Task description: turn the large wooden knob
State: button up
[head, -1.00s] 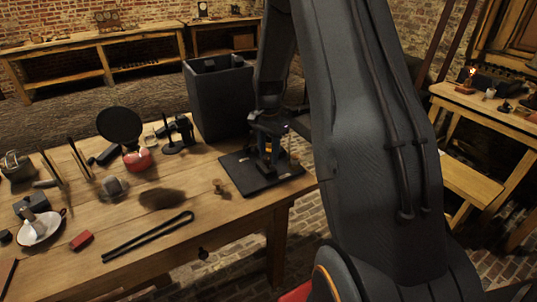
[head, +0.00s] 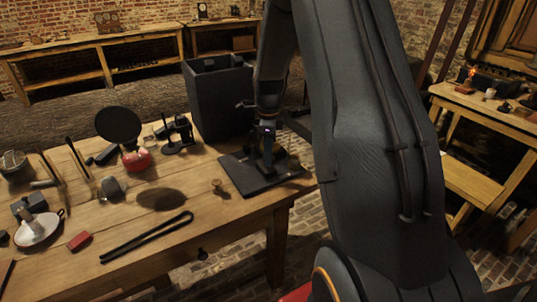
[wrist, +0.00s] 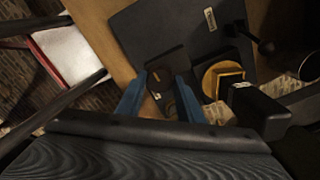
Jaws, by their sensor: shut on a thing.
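A dark flat board (head: 240,176) lies at the right end of the wooden table. My gripper (head: 266,170) points down over it. In the wrist view its two blue fingers (wrist: 164,82) are closed on the sides of a dark brownish piece, the large wooden knob (wrist: 164,92), on the board (wrist: 150,28). The fingers and wrist hide part of the knob, and its grain is too dark to make out.
A black ball-ended lever (wrist: 265,47) and a black block (wrist: 258,108) are close to the right finger. A tall dark bin (head: 222,95) stands behind the board. A small wooden peg (head: 217,186) and black tongs (head: 147,237) lie to the left.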

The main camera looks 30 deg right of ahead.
jog(key=m, duration=0.6)
jog(key=shift+w+r, duration=0.1)
jog(key=m+b, duration=0.1)
jog(key=m, duration=0.5)
jog(key=shift+m, duration=0.3)
dwell(0.3)
jog(key=o, duration=1.1)
jog(key=shift+c, duration=0.2)
jog(key=shift+r+b, duration=0.85)
jog(key=shift+r, duration=3)
